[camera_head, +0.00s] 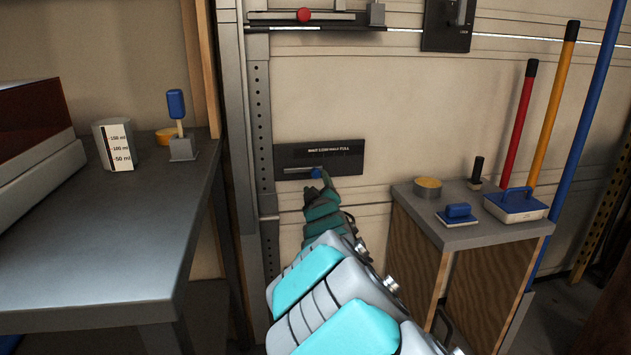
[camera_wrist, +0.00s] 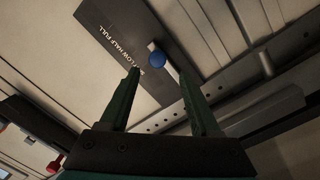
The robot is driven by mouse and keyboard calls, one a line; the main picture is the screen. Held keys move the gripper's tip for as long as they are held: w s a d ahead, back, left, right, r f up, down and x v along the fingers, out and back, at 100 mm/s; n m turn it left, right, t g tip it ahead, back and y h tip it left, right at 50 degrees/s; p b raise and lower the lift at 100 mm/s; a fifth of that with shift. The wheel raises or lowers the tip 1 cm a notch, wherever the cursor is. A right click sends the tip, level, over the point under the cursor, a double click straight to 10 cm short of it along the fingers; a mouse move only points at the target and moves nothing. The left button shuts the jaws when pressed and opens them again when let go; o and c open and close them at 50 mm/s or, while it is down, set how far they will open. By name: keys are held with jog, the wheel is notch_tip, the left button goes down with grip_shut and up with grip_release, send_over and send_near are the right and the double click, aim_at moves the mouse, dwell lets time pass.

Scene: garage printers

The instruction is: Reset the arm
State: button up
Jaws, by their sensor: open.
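My gripper (camera_wrist: 160,82) is open, with its two dark green fingers apart. In the wrist view a blue knob (camera_wrist: 157,59) shows between and beyond the fingertips, and I cannot tell whether a finger touches it. The knob belongs to a dark wall panel (camera_wrist: 112,28) with white lettering. In the head view my arm reaches forward to this panel (camera_head: 345,158), low on the beige wall. My gripper (camera_head: 322,178) is at the panel's lower edge, beside the blue knob (camera_head: 317,173). My fingers are small and partly hidden there.
A grey bench (camera_head: 95,245) on the left holds a measuring cup (camera_head: 117,146) and a blue-handled tool (camera_head: 177,112). A wooden cabinet (camera_head: 415,235) on the right carries blue-handled brushes. Long poles (camera_head: 553,105) lean behind it. A rail with a red knob (camera_head: 304,15) is above.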

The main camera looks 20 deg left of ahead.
jog(key=shift+s+d, duration=0.25)
jog(key=shift+s, duration=0.2)
jog(key=s+d+m+g+h+p, duration=0.25)
jog(key=d+m+h, duration=0.5)
jog(key=d, duration=1.75)
jog(key=s+d+f+m+g+h+p, duration=0.1)
jog(key=s+d+f+m+g+h, duration=0.2)
jog(key=s+d, duration=0.45)
jog(key=s+d+f+m+g+y+p, duration=0.1)
jog(key=s+d+f+g, duration=0.2)
jog(key=s, duration=0.4)
jog(key=s+d+m+g+p, duration=0.1)
jog(key=s+d+g, duration=0.2)
jog(key=s+d, duration=0.35)
jog(key=s+f+m+g+y+p, duration=0.1)
jog(key=s+g, duration=0.5)
jog(key=s, duration=1.9)
jog(key=shift+s+d+m+p, duration=0.2)
jog(key=shift+d+m+p, duration=0.1)
jog(key=shift+m+p, duration=0.2)
